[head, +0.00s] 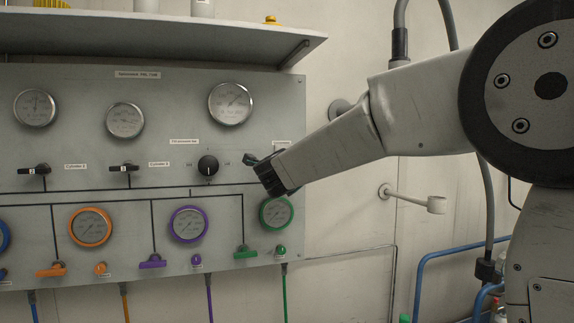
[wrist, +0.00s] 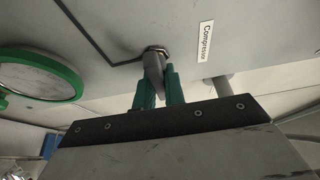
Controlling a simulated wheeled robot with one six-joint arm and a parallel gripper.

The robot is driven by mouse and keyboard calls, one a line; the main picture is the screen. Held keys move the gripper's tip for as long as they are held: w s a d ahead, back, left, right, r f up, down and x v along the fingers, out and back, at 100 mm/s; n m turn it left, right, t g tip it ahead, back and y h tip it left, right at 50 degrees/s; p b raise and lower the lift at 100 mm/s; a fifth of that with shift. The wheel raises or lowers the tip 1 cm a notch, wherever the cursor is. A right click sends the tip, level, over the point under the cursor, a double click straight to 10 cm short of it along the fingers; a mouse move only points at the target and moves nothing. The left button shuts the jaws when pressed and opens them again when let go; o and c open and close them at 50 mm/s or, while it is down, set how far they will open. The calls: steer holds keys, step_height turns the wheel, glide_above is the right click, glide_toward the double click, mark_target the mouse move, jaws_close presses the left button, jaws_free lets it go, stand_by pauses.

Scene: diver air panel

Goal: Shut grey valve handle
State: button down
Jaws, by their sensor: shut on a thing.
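The grey valve handle (wrist: 153,66) shows in the wrist view, on a metal stem at the panel beside a label reading "Compressor". My gripper (wrist: 159,82) has its green fingers on either side of the handle and is shut on it. In the head view my gripper (head: 252,160) reaches the panel's right part, just above the green-rimmed gauge. There my gripper and arm hide most of the handle, so its angle is hard to tell.
The panel (head: 70,145) carries several gauges and other handles. A green-rimmed gauge (head: 277,213) sits just below my gripper, and a black knob (head: 208,166) is to its left. A shelf (head: 160,35) juts out above. A wall fitting (head: 436,204) stands at right.

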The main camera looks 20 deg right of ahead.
steer(key=shift+f, duration=0.1)
stand_by(0.3)
steer(key=c, duration=1.5)
jaws_free()
steer(key=v, duration=0.7)
steer(key=shift+s+a, duration=0.15)
steer(key=shift+s, duration=0.25)
